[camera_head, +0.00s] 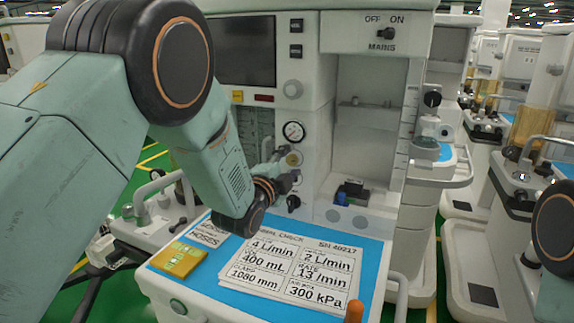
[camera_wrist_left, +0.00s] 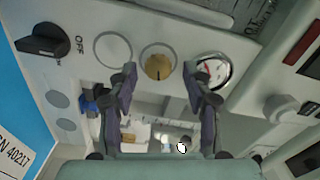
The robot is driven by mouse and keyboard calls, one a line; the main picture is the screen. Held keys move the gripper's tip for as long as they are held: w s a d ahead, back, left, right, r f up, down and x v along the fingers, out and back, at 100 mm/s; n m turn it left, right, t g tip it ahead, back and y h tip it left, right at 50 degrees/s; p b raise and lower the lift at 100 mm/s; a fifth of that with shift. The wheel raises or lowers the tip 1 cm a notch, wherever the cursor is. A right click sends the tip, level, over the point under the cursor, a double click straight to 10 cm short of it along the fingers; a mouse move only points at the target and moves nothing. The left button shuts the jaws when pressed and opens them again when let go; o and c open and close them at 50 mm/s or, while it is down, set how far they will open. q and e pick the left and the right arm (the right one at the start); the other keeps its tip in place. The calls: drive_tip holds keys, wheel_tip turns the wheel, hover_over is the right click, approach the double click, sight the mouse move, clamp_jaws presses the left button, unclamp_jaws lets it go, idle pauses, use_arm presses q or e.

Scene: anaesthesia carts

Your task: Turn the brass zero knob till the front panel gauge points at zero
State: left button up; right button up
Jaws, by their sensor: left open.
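The brass zero knob (camera_head: 293,159) is on the white front panel, just below the round gauge (camera_head: 294,132). In the left wrist view the knob (camera_wrist_left: 158,66) shows as a brass disc in a pale ring, with the gauge (camera_wrist_left: 213,72) to its right. The gauge has a white face with some red on it; I cannot read exactly where its needle points. My left gripper (camera_head: 282,170) is close to the panel at the knob. In the left wrist view its two fingers (camera_wrist_left: 160,78) are spread, with the knob framed between their tips. Contact is not visible. My right gripper is out of view.
A black switch knob (camera_wrist_left: 45,42) marked OFF is on the same panel, with a pale ring (camera_wrist_left: 113,48) between it and the brass knob. Below is a blue worktop (camera_head: 365,290) with a printed card (camera_head: 290,268) and a yellow pad (camera_head: 178,259). Other carts stand at right.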

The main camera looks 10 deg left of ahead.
use_arm(q)
drive_tip(key=s+a, duration=0.2)
drive_tip(key=s, duration=0.9)
drive_tip(key=shift+s+a, duration=0.15)
drive_tip(key=shift+s, duration=0.25)
drive_tip(key=shift+w+f, duration=0.1)
